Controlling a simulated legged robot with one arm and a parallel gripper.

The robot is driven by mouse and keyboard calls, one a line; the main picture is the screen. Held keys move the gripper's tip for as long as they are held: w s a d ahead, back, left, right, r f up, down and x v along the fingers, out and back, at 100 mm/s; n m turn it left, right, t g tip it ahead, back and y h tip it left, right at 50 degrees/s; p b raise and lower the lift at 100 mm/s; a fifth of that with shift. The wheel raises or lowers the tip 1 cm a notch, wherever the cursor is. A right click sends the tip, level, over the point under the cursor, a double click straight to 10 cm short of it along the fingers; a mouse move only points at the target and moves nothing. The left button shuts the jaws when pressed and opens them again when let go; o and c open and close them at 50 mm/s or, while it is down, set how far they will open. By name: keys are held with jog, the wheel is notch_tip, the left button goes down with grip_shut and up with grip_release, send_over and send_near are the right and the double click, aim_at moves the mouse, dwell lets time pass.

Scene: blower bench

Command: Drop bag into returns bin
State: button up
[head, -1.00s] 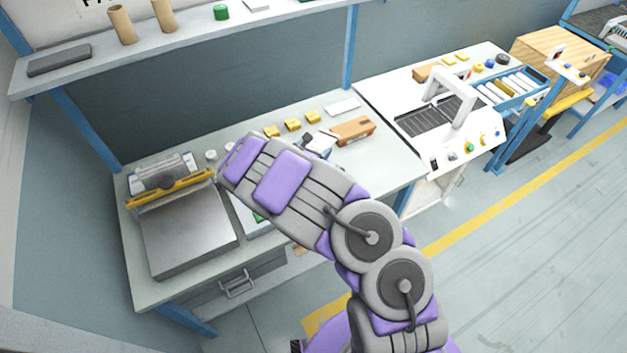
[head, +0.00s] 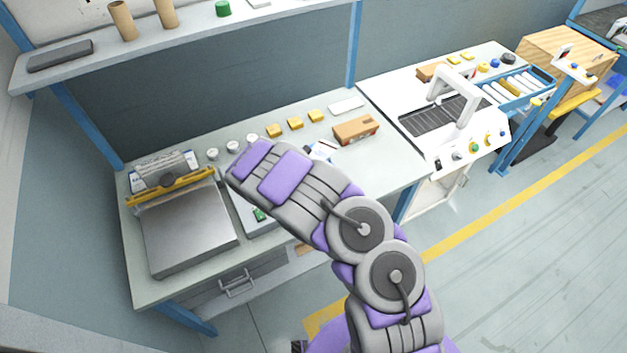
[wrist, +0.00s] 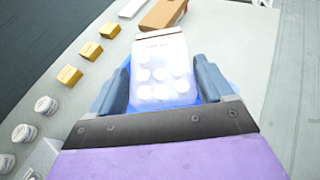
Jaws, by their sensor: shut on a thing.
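The bag (wrist: 158,75) is a pale, see-through pouch with several white round items inside and blue at its lower edges. In the wrist view it lies between the two blue-grey fingers of my gripper (wrist: 161,64), which is shut on it. In the head view my arm hides most of the gripper, and only a small white and blue bit of the bag (head: 321,151) shows beside the arm, over the bench. I cannot tell for sure which container is the returns bin.
The bench (head: 395,160) carries a brown box (head: 355,131), yellow blocks (head: 295,123), small white jars (head: 232,146) and a grey plate machine (head: 188,231). To the right stand a white machine (head: 455,115) and a blue tray (head: 520,88) of white and yellow items. The floor at right is clear.

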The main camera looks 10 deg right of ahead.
jog(key=o, duration=0.8)
jog(key=shift+a, duration=0.15)
jog(key=shift+c, duration=0.2)
jog(key=shift+o, duration=1.1)
jog(key=shift+a, duration=0.45)
jog(key=shift+s+d, duration=0.1)
jog(key=shift+s+r, duration=0.15)
jog(key=shift+s, duration=0.05)
jog(key=p+v, duration=0.1)
jog(key=v, duration=1.6)
jog(key=shift+w+a+f, duration=0.2)
jog(key=shift+a+f, duration=0.15)
jog(key=shift+a, duration=0.05)
jog(key=shift+a, duration=0.1)
